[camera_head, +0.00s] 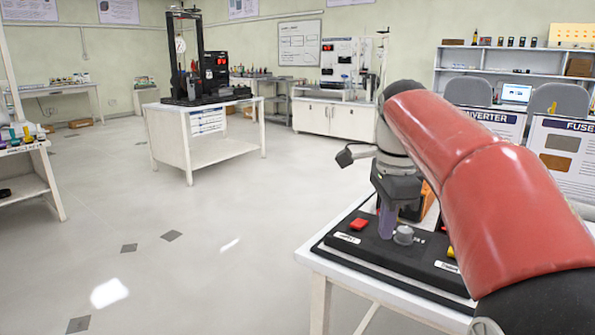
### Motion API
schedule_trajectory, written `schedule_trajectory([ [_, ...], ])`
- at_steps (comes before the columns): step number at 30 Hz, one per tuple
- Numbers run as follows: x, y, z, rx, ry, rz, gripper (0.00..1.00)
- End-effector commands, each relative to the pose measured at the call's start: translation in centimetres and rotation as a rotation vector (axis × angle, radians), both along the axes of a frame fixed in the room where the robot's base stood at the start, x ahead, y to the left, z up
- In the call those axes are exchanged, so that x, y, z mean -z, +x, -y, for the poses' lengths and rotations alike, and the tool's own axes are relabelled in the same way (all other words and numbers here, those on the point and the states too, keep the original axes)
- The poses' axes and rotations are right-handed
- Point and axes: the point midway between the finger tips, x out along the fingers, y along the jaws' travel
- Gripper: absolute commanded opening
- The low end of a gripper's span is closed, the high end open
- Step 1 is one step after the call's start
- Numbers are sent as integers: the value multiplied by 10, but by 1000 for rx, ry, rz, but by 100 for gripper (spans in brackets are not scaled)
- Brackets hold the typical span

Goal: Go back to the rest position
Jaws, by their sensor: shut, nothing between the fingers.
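My red and black arm reaches in from the right in the head view and bends down over a white table (338,261). My gripper (387,236) points down, with purple fingers just above or at a black control panel (378,249); I cannot tell whether they touch it. The fingers look closed with nothing between them. A red button (358,224) is left of the fingers. A grey round knob (404,235) is just right of them.
A white bench (225,150) with a black test stand (197,60) stands mid-room. Another table (27,185) is at the left edge. Grey chairs (467,92) and display boards (560,150) stand behind my arm. The floor at left and centre is clear.

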Motion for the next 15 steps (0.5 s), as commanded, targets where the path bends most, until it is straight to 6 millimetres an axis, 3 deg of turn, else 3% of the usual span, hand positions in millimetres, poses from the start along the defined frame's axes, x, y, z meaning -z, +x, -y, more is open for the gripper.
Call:
schedule_trajectory([
  [8, 11, -38, 4, -265, -7, 85, 0],
  [15, 43, -97, 3, -666, -77, 213, 0],
])
